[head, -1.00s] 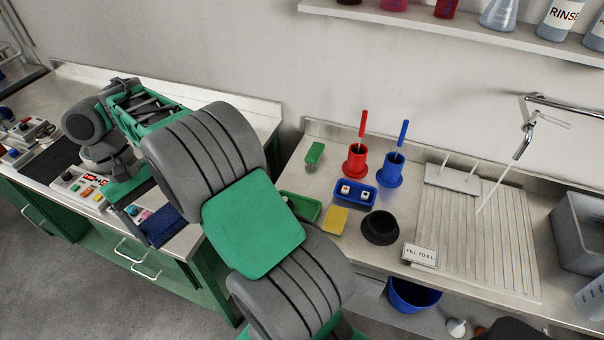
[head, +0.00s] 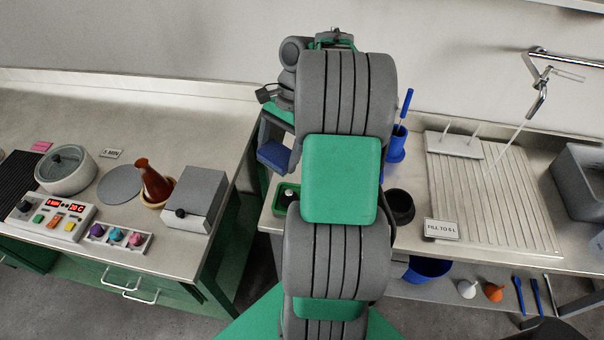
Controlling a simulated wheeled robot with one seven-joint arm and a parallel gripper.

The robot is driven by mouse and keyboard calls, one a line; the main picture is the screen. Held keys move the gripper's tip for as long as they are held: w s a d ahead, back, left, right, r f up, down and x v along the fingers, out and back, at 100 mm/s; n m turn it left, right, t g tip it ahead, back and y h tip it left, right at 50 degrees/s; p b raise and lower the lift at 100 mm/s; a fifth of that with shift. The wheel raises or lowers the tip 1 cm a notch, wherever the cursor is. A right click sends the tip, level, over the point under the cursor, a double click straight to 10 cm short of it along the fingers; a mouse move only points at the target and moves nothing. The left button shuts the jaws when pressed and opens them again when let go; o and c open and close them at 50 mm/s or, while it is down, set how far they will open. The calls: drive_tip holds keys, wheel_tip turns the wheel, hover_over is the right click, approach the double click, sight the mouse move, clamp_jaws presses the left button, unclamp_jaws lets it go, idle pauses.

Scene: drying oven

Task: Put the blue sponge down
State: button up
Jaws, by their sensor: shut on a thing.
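The blue sponge (head: 271,155) is between the fingers of my gripper (head: 277,145), left of my raised arm in the head view. My gripper is shut on it. The sponge appears in the air near the left end of the sink bench (head: 268,220), above and left of a green tray (head: 282,210). My arm covers much of the bench behind it.
A blue holder with a brush (head: 396,145) and a black bowl (head: 400,205) stand right of my arm. The ribbed drainboard (head: 490,195) lies farther right. A gap separates the left bench (head: 215,150) from the sink bench.

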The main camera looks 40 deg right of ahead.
drive_tip(key=s+d+f+m+t+h+b, duration=0.2)
drive_tip(key=s+d+f+m+t, duration=0.25)
drive_tip(key=s+d+m, duration=0.65)
drive_tip(key=shift+m, duration=0.5)
drive_tip(key=w+f, duration=0.3)
drive_tip(key=w, duration=0.2)
drive_tip(key=w+d+f, duration=0.1)
drive_tip(key=w+f, duration=0.2)
drive_tip(key=w, duration=0.2)
drive_tip(key=w+f, duration=0.3)
drive_tip(key=w, duration=0.2)
drive_tip(key=shift+w+d+f+p, duration=0.15)
drive_tip(key=shift+d+f+p, duration=0.25)
drive_tip(key=f, duration=0.3)
drive_tip(key=shift+w+f+p, duration=0.25)
drive_tip(key=shift+p, duration=0.15)
drive_tip(key=shift+f, duration=0.1)
drive_tip(key=o, duration=1.3)
drive_tip(key=shift+c, duration=0.2)
